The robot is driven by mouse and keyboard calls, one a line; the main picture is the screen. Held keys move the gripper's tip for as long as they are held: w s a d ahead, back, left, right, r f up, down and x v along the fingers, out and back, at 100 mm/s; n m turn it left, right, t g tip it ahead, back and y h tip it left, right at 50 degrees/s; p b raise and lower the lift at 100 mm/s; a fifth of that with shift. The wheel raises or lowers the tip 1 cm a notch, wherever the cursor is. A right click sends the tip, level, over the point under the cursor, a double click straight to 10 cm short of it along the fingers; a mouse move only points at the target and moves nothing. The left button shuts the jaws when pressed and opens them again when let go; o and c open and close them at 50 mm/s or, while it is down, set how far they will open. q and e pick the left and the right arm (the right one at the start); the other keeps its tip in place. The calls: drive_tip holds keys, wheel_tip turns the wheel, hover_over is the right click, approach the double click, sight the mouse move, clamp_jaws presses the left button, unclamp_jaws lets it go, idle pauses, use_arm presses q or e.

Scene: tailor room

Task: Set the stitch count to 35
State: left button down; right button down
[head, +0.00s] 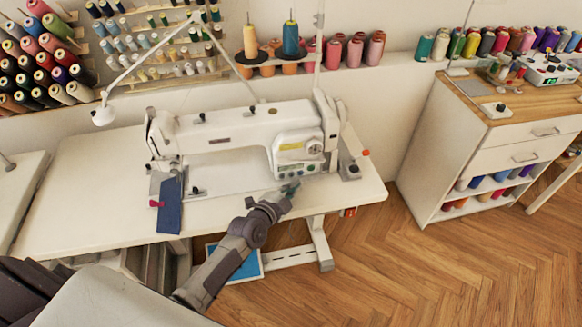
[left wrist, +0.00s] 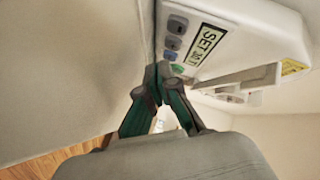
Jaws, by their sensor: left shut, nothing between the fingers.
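The white sewing machine (head: 240,135) stands on the table, with its control panel (head: 298,168) at the lower right of its body. In the left wrist view a small display (left wrist: 207,44) reads "SET" followed by characters I cannot read surely. Grey-blue buttons (left wrist: 174,26) line up beside the display, with a green button (left wrist: 178,69) at the end of the row. My left gripper (head: 291,187) is shut and empty, just in front of the panel. In the left wrist view its green-padded fingers (left wrist: 162,72) meet close to the green button; I cannot tell whether they touch it.
The white sewing table (head: 100,200) has a blue cloth (head: 170,205) under the needle area. Thread spools (head: 45,60) fill racks on the wall. A white drawer cabinet (head: 450,150) stands at the right. The wooden floor (head: 440,270) in front is clear.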

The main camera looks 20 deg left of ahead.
sight(297, 209)
use_arm(q)
drive_tip(key=shift+s+d+r+p, duration=0.1)
drive_tip(key=shift+s+d+p, duration=0.6)
drive_tip(key=shift+s, duration=0.4)
drive_tip(key=shift+s+d+p, duration=0.55)
drive_tip(key=shift+s+d, duration=0.2)
drive_tip(key=shift+s, duration=0.35)
